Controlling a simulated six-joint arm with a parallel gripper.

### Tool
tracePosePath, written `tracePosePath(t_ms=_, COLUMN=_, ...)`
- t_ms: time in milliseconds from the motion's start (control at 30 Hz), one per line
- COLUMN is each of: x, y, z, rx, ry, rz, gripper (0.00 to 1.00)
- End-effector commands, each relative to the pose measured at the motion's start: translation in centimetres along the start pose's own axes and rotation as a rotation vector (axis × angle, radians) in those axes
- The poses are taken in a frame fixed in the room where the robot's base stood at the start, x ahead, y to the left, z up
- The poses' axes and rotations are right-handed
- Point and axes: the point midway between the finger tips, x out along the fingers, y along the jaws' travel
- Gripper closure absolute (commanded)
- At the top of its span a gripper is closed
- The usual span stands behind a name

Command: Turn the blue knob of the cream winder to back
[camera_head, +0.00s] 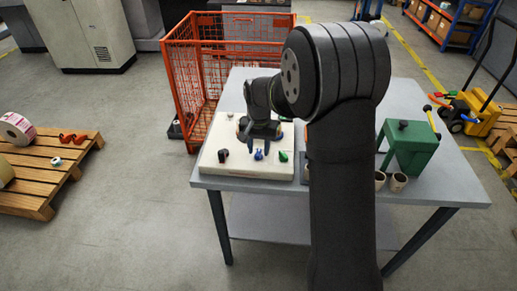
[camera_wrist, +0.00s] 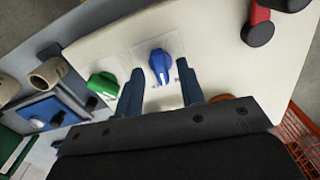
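The cream winder (camera_head: 215,168) lies on the grey table, and its pale top (camera_wrist: 215,45) fills much of the wrist view. Its blue knob (camera_head: 258,154) sits near the front edge, between a dark knob and a green knob. In the wrist view the blue knob (camera_wrist: 162,66) is upright on a pale plate, with its ridge near the picture's vertical. My gripper (camera_head: 260,135) is over the winder, just behind the blue knob in the head view. Its two fingers (camera_wrist: 160,84) are apart and empty, and the knob shows between and slightly beyond their tips. Contact is not visible.
The green knob (camera_wrist: 103,85) is close to the left finger. A red-and-black part (camera_wrist: 258,28) stands at upper right in the wrist view. A green machine (camera_head: 408,148) and cups (camera_head: 398,182) are on the table's right. An orange mesh cage (camera_head: 190,85) stands behind.

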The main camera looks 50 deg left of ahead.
Motion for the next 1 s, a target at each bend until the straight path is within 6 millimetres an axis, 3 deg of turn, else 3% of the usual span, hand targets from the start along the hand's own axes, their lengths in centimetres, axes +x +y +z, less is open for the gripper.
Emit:
tracePosePath(t_ms=400, x=0.80, y=-0.01, z=-0.02, rx=0.000, ry=0.001, rz=-0.001, gripper=0.67)
tracePosePath(t_ms=567, x=0.79, y=-0.01, z=-0.02, rx=0.000, ry=0.001, rz=-0.001, gripper=0.98)
tracePosePath(t_ms=600, x=0.79, y=-0.01, z=-0.02, rx=0.000, ry=0.001, rz=-0.001, gripper=1.00)
tracePosePath(t_ms=1000, x=0.79, y=-0.01, z=-0.04, rx=0.072, ry=0.001, rz=0.000, gripper=1.00)
